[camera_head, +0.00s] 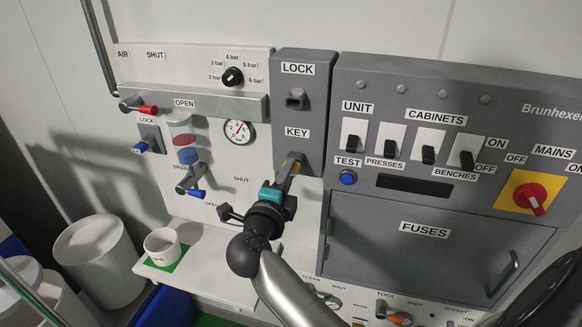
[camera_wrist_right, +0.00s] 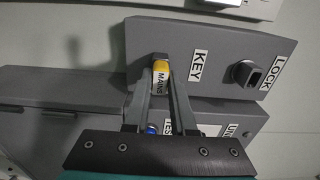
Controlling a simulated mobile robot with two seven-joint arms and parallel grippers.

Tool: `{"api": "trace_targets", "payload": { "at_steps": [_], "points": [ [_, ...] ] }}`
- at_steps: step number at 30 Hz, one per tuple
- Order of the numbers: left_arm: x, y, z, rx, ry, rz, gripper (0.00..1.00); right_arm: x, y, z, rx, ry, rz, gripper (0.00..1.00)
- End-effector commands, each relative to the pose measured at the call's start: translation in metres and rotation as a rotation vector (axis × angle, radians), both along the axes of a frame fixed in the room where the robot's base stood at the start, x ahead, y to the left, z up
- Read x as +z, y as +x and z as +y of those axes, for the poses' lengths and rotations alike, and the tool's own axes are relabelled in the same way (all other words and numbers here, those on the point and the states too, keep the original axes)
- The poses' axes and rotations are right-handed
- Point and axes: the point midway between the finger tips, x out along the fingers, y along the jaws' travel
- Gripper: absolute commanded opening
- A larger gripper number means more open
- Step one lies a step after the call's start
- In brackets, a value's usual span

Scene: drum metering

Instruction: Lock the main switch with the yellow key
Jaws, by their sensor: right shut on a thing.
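The yellow key (camera_wrist_right: 161,72), with a tag reading MAINS, is between the fingers of my right gripper (camera_wrist_right: 160,78) in the right wrist view. My right gripper (camera_head: 290,168) is shut on it at the KEY position of the grey lock panel (camera_head: 308,75). In the head view only a bit of the key's yellow shows, at the fingertips. Whether the key is still seated in the panel is hidden. The dark lock socket (camera_head: 296,98) under the LOCK label is empty. The main switch (camera_head: 530,196) is a red knob on a yellow plate, its pale mark toward lower right. My left gripper is not in view.
The grey cabinet (camera_head: 455,90) right of the lock panel has several black switches and a fuse door with a handle (camera_head: 502,276). A valve panel with levers and a gauge (camera_head: 238,131) is at left. A white cup (camera_head: 162,245) stands on the shelf below.

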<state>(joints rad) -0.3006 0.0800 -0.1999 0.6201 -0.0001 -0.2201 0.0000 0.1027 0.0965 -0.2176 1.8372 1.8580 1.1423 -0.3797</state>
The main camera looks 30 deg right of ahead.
Motion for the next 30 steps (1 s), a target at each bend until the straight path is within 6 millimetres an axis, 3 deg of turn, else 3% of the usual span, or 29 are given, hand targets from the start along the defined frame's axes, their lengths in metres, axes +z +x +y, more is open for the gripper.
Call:
{"api": "trace_targets", "payload": {
  "at_steps": [30],
  "points": [
    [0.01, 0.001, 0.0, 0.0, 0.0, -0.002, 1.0, 0.0, -0.016, 0.019, 0.001, 0.0, 0.001, 0.0]
  ]
}}
